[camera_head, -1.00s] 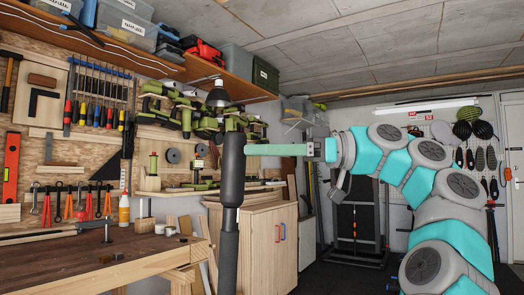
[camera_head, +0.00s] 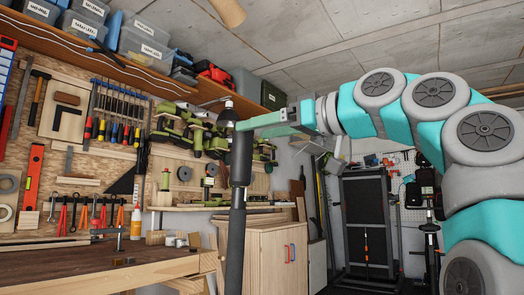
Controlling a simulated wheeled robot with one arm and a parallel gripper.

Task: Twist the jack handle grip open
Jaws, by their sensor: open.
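The jack handle grip (camera_head: 240,162) is a dark grey, nearly upright cylinder at the centre of the view. It sits on a slimmer dark shaft (camera_head: 233,250) that runs down out of the picture. The jack itself is not visible. My gripper (camera_head: 245,123) comes in from the right at the grip's upper end, with long teal-green fingers pointing left. The jaws are open. The fingertips overlap the top of the grip in the picture; I cannot tell whether they touch it or are around it.
A wooden workbench (camera_head: 95,268) is at lower left, below a pegboard of tools. A wooden cabinet (camera_head: 268,258) stands behind the shaft. A shelf (camera_head: 95,43) with plastic boxes hangs above. A dark rack (camera_head: 367,225) stands at the back right.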

